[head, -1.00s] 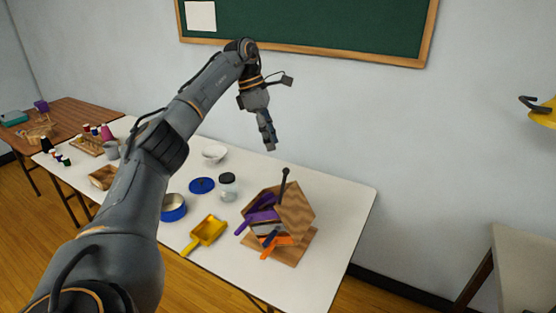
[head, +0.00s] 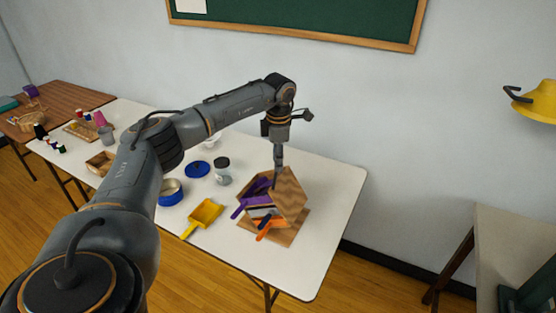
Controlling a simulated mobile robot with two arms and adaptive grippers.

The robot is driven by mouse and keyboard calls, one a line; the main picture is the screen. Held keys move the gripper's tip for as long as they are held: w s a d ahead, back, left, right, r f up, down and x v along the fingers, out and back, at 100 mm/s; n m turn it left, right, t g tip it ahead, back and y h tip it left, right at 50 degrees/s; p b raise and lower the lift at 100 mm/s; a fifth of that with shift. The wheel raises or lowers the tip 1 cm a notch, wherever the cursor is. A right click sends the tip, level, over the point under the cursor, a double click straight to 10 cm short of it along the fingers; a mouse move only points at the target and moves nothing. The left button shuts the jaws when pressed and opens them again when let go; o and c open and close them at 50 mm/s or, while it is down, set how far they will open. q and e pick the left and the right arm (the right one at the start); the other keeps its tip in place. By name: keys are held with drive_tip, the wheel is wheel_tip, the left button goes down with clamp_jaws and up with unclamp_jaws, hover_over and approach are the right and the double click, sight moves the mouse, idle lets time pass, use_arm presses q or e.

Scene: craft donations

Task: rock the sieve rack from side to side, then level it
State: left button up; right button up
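The thing that best fits the sieve rack is a wooden holder (head: 290,198) on a flat wooden base (head: 284,238), near the right end of the white table. Purple handles (head: 251,204) and an orange handle (head: 265,229) stick out of its left and front sides. My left gripper (head: 278,164) points down directly above the holder, where its dark upright lever stands. The fingers look close together and overlap the lever's top, so I cannot tell whether they grip it. My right gripper does not show.
Left of the holder on the white table (head: 316,262) are a yellow scoop (head: 206,213), a blue-sided round container (head: 171,192), a blue disc (head: 197,169) and a dark-lidded jar (head: 222,172). The table's right end is clear.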

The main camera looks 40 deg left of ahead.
use_arm(q)
drive_tip(key=shift+w+f, duration=0.1)
drive_tip(key=shift+f, duration=1.05)
drive_tip(key=shift+a, duration=0.1)
clamp_jaws()
